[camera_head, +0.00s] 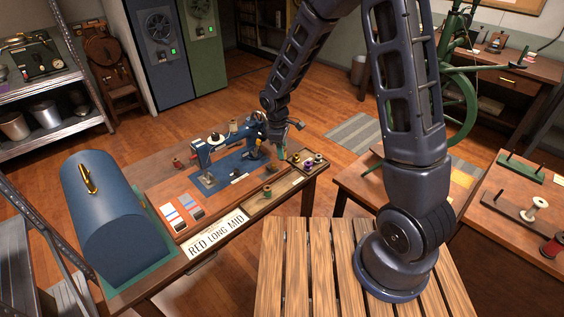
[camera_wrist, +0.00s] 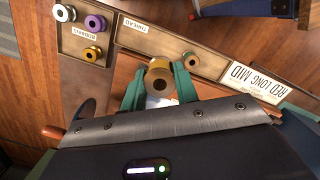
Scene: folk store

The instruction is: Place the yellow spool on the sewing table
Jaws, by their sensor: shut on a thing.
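The yellow spool (camera_wrist: 158,84) is brass-coloured with a dark centre hole, seen end-on in the wrist view. My gripper (camera_wrist: 160,92) has green fingers, one on each side of the spool, and is shut on it. In the head view my gripper (camera_head: 284,149) is over the right end of the sewing table (camera_head: 160,179); the spool is hard to make out there. The wrist view shows the spool over the near edge of the compartment tray (camera_wrist: 148,42). I cannot tell its height above the table.
The tray's "BOBBINS" part holds a white, a purple (camera_wrist: 95,23) and a gold bobbin (camera_wrist: 92,53). A blue sewing machine (camera_head: 204,155) and a blue domed case (camera_head: 104,220) stand on the table. A slatted wooden top (camera_head: 315,265) is in front.

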